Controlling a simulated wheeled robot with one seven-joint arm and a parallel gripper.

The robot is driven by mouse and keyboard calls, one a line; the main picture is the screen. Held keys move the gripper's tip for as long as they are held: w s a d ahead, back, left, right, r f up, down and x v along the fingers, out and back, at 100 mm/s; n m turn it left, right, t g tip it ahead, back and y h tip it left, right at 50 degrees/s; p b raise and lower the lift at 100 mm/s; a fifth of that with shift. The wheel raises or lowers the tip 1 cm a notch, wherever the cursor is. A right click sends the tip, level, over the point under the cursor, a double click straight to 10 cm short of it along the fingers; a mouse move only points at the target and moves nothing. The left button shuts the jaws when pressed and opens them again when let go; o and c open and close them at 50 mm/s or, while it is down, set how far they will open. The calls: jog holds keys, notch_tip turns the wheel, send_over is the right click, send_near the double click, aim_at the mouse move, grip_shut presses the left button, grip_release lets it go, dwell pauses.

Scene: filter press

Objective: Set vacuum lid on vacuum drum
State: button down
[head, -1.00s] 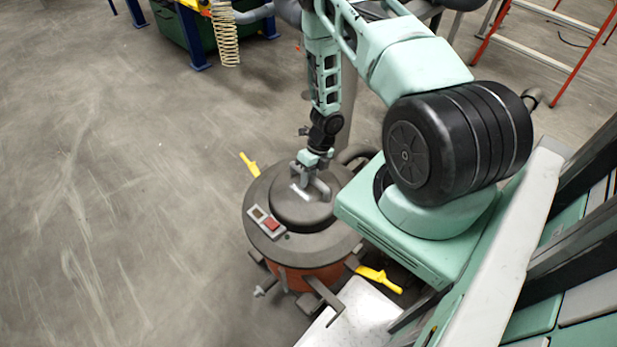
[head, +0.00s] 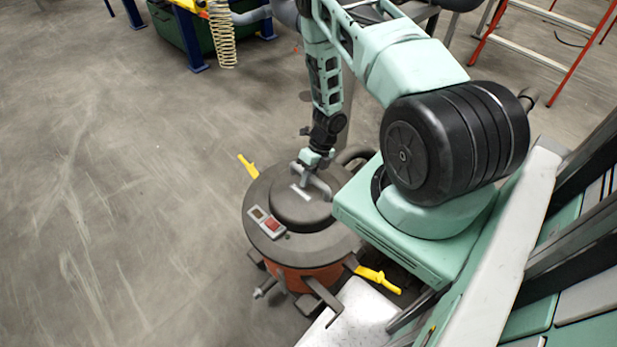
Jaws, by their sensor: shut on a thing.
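The vacuum lid (head: 274,210) is a dark grey round cover with a raised middle, a handle on top and a small panel with a red switch. It lies over the top of the vacuum drum (head: 308,279), an orange-red round body on a dark wheeled frame. The lid looks level and roughly centred on the drum. Whether its rim is seated all round cannot be told from this angle. My gripper (head: 314,176) points down at the middle of the lid and is shut on its handle. The far side of the drum is hidden.
Yellow latches (head: 378,279) stick out at the drum's right front and at its left back (head: 248,166). A white speckled plate (head: 358,318) lies close in front. A red ladder (head: 545,55) and a green bin (head: 185,32) stand farther back. The floor at left is clear.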

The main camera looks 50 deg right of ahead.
jog(key=shift+f+b, duration=1.05)
jog(key=shift+f, duration=0.35)
jog(key=c, duration=1.2)
grip_release()
jog(key=shift+o, duration=0.2)
jog(key=v, duration=1.7)
jog(key=shift+d+r+b, duration=0.2)
jog(key=shift+b, duration=0.1)
